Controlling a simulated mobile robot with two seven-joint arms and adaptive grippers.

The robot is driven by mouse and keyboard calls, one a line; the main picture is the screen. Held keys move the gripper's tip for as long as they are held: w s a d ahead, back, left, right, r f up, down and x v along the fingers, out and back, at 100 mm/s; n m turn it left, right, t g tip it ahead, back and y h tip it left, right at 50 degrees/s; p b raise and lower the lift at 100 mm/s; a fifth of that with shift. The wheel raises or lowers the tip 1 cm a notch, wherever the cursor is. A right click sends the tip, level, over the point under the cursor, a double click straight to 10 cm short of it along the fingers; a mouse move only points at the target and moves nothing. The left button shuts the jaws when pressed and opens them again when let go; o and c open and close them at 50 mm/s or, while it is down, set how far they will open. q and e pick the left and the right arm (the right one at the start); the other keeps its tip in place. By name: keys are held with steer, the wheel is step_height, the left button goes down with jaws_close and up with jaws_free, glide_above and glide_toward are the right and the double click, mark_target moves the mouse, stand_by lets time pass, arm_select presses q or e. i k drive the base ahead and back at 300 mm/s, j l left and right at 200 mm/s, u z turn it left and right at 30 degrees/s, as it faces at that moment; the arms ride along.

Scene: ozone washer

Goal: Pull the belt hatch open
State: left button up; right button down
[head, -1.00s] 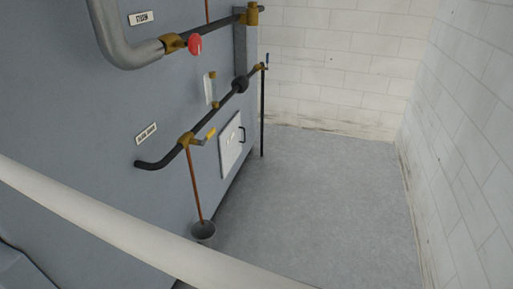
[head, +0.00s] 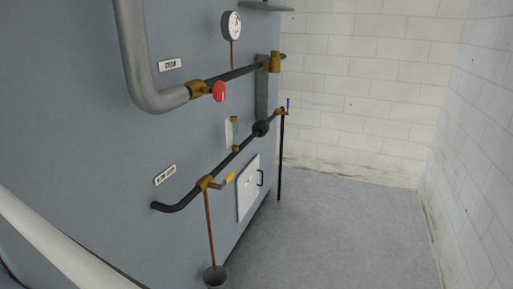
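A white rectangular hatch (head: 246,191) is set low in the blue-grey machine wall, right of the lower pipe's yellow-handled valve. It looks shut. Its dark bar handle (head: 261,178) is on the hatch's right side. Nothing touches the hatch or the handle. Neither of my grippers shows in the head view, so I cannot see if they are open or shut.
Above the hatch runs a dark pipe (head: 183,202) with a brass valve with yellow handle (head: 228,178). A red-knobbed valve (head: 219,92) and gauge (head: 232,26) are higher. The grey floor (head: 335,235) right of the machine is clear.

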mark_target(248, 185)
steer(key=i+l+z, duration=0.35)
steer(key=i, duration=0.35)
steer(key=i+z, duration=0.35)
steer(key=i, duration=0.3)
steer(key=i+l+u, duration=0.2)
steer(key=i, duration=0.35)
steer(key=i+u, duration=0.15)
steer(key=i, duration=0.4)
steer(key=i+l+u, duration=0.2)
steer(key=i, duration=0.35)
